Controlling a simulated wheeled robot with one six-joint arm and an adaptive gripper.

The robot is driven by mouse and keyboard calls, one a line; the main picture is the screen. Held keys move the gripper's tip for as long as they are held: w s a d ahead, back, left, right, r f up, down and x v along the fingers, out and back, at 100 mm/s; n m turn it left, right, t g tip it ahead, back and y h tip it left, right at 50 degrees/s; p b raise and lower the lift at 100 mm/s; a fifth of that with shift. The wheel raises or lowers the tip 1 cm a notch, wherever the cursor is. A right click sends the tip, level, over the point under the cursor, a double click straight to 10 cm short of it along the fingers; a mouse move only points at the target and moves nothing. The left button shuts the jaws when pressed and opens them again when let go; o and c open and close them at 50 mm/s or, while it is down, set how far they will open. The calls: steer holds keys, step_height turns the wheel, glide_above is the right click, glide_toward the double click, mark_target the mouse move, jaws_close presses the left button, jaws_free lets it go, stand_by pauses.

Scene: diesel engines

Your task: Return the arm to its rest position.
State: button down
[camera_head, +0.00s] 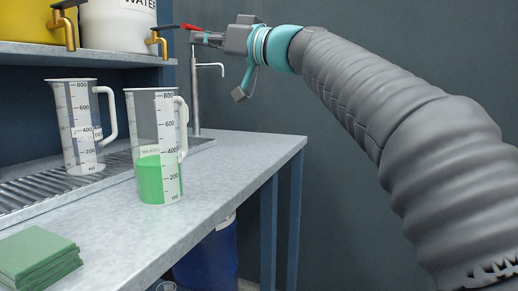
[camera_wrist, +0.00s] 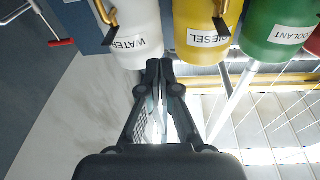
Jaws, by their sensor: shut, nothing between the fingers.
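My arm reaches in from the right in the head view and is raised, its grey sleeved links bending left to the wrist. My gripper (camera_head: 197,39) is at its far end, in front of the dark wall, above the bench and close to the right end of the shelf. In the wrist view my gripper (camera_wrist: 161,64) has its two dark fingers together at the tips, with nothing held. A white WATER container (camera_wrist: 135,35) and a yellow DIESEL container (camera_wrist: 205,30) show beyond the fingertips.
The shelf (camera_head: 100,54) holds containers with brass taps. On the bench (camera_head: 235,150) stand an empty measuring jug (camera_head: 82,150), a jug with green liquid (camera_head: 148,178) and folded green cloths (camera_head: 35,258). A tall faucet (camera_head: 195,95) rises below my gripper. A blue drum (camera_head: 208,260) is underneath.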

steer(key=s+d+f+m+g+h+p, duration=0.1)
steer(key=s+d+f+m+h, duration=0.3)
steer(key=f, duration=1.1)
steer(key=s+d+f+m+g+h+p, duration=0.1)
steer(key=s+d+f+m+h+p, duration=0.2)
steer(key=s+d+f+h, duration=0.5)
steer(key=s+d+f+m+g+h+p, duration=0.1)
steer(key=s+d+f+m+h, duration=0.3)
steer(key=s+d+f, duration=0.9)
step_height(320, 180, down, 9)
steer(key=shift+s+d+f+m+h+p, duration=0.2)
steer(key=shift+s+d+m+h+p, duration=0.1)
steer(key=shift+d+h+p, duration=0.6)
